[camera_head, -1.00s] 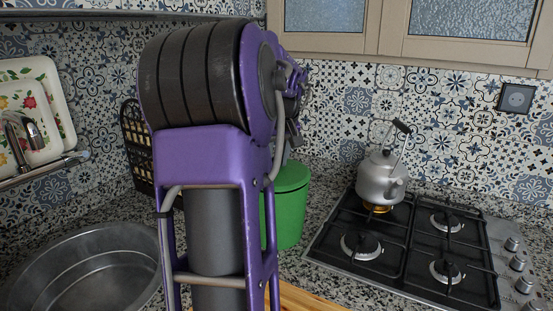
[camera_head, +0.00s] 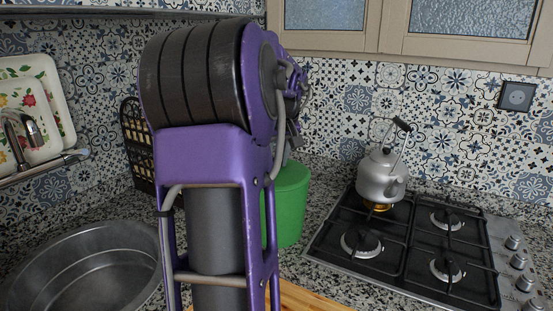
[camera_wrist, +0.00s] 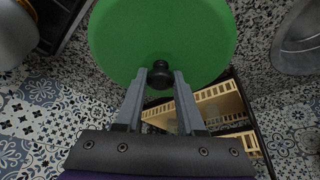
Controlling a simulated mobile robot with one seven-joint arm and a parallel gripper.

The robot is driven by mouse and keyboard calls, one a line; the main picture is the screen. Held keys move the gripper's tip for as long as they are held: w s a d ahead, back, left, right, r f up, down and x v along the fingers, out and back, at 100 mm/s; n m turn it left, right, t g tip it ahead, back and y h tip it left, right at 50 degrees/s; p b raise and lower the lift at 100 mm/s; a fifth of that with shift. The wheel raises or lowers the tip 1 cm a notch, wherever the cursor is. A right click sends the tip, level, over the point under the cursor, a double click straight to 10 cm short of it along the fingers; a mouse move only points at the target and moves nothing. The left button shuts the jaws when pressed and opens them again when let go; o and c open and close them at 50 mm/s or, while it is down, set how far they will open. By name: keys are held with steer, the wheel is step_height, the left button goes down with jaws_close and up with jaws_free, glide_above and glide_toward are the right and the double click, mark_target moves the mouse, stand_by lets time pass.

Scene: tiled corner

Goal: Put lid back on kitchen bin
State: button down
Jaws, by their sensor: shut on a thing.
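The green kitchen bin (camera_head: 284,215) stands on the granite counter, partly hidden behind my purple arm in the head view. Its round green lid (camera_head: 292,174) shows at the bin's top, and the rim looks about level there. In the wrist view the lid (camera_wrist: 205,38) fills the upper middle and hides the bin's mouth. My gripper (camera_wrist: 160,77) is shut on the lid's black knob (camera_wrist: 160,72), with one finger on each side. I cannot tell whether the lid is fully seated on the bin or slightly above it.
A gas hob (camera_head: 405,245) with a metal kettle (camera_head: 382,177) stands to the right. A round metal basin (camera_head: 85,265) is at the lower left. A dark rack (camera_head: 137,140) stands against the tiled wall. A wooden board (camera_head: 310,299) lies in front of the bin.

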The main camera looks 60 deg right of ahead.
jaws_free()
stand_by(0.6)
step_height(320, 180, up, 5)
steer(key=p, duration=0.4)
steer(key=shift+r, duration=1)
